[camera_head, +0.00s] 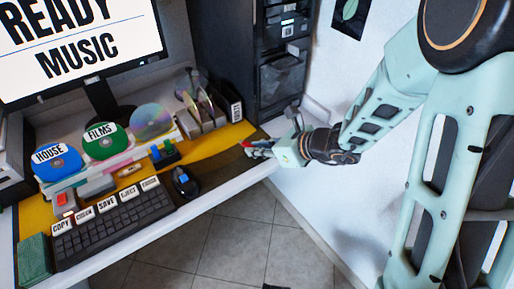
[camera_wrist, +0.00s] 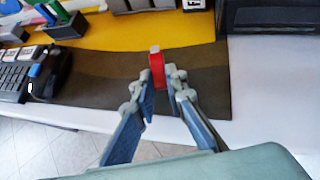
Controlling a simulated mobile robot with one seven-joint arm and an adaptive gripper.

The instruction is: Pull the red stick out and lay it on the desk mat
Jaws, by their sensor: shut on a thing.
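The red stick (camera_wrist: 157,68), with a pale end, is between the fingers of my gripper (camera_wrist: 162,84) in the wrist view. In the head view my gripper (camera_head: 258,150) is at the right end of the desk, with a small bit of the red stick (camera_head: 249,144) showing. My gripper is shut on the stick and is over or close to the dark part of the yellow and dark brown desk mat (camera_wrist: 212,92). The mat also shows in the head view (camera_head: 222,160). I cannot tell whether the stick touches the mat. My fingers hide part of the stick.
A keyboard (camera_head: 115,226) and a dark mouse (camera_head: 185,185) lie left of my gripper. A small holder with blue pieces (camera_head: 163,153) stands behind them. Discs labelled HOUSE (camera_head: 57,161) and FILMS (camera_head: 106,140) stand farther left. A dark shelf unit (camera_head: 283,70) rises behind the desk.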

